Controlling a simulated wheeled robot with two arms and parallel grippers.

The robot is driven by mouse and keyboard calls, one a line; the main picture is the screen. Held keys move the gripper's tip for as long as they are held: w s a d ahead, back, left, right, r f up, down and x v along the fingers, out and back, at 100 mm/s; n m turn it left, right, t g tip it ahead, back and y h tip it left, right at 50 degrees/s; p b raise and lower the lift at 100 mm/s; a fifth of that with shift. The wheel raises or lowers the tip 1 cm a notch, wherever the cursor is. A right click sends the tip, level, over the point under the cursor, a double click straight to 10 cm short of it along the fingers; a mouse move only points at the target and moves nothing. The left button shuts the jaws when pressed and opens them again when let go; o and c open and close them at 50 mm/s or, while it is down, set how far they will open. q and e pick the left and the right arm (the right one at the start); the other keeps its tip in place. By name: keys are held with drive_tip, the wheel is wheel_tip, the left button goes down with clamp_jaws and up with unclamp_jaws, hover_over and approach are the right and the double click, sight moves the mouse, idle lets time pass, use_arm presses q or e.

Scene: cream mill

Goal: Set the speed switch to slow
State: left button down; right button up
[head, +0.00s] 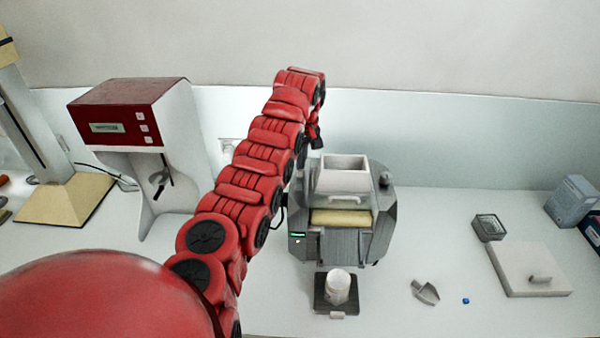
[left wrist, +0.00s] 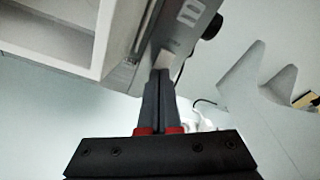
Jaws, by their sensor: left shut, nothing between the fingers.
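The grey cream mill (head: 381,225) stands on the white bench, with a pale square hopper (head: 345,172) on top. My left arm reaches over to the mill's left rear. My left gripper (head: 317,143) points down there, beside the hopper. In the left wrist view my left gripper (left wrist: 162,73) is shut and empty. Its tips are close to the mill's side wall (left wrist: 165,32), near a small pale tab (left wrist: 183,60) that may be the speed switch. I cannot tell whether they touch. A black round knob (left wrist: 212,27) is on the same side. My right gripper is out of view.
A cup (head: 339,287) stands on a dark plate (head: 322,300) before the mill. A scoop (head: 426,292), a blue cube (head: 466,301) and a light board (head: 515,265) lie to the right. A red-topped machine (head: 130,112) stands left.

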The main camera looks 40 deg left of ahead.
use_arm(q)
drive_tip(key=shift+f, duration=0.2)
drive_tip(key=shift+r, duration=0.15)
wheel_tip(320, 180, up, 2)
drive_tip(key=shift+r, duration=0.1)
drive_tip(key=shift+r+p, duration=0.95)
drive_tip(key=shift+r, duration=1.35)
